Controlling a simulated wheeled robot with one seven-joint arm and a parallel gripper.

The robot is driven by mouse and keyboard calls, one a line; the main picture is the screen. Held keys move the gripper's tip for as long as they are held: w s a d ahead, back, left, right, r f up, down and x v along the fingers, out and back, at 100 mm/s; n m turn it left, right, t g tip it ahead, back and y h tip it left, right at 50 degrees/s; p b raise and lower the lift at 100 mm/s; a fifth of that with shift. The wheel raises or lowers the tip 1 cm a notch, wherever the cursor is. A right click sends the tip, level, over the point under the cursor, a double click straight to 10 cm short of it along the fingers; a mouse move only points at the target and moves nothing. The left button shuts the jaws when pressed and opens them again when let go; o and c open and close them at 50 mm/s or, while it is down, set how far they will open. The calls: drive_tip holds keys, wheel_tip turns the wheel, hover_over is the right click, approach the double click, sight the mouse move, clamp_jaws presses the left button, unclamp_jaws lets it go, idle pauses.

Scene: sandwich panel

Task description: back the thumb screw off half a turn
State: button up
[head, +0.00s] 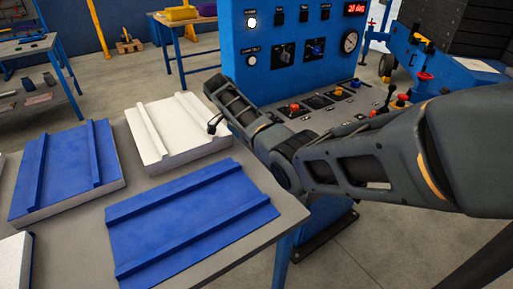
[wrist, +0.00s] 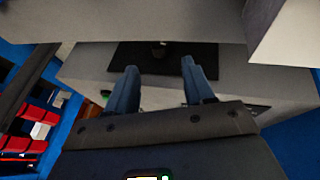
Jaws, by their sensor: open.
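My gripper (wrist: 158,66) shows in the wrist view with its two blue fingers apart and nothing between them. Beyond the fingertips, a small dark knob (wrist: 160,50) stands on a black plate (wrist: 205,56) set in a grey surface. It lies roughly in line with the gap between the fingers and looks apart from them. I cannot tell for sure whether this knob is the thumb screw. In the head view my arm reaches left across the front of the blue control panel (head: 240,50), and I cannot make out the fingers there.
The panel's sloping console (head: 368,98) carries red and orange knobs. A table (head: 262,243) at front left holds blue ribbed panels (head: 190,225) and a white ribbed panel (head: 175,135). In the wrist view a pale block edge (wrist: 285,35) juts in at upper right.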

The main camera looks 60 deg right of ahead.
drive_tip(key=shift+w+r, duration=0.15)
drive_tip(key=shift+r, duration=0.15)
drive_tip(key=shift+a, duration=0.1)
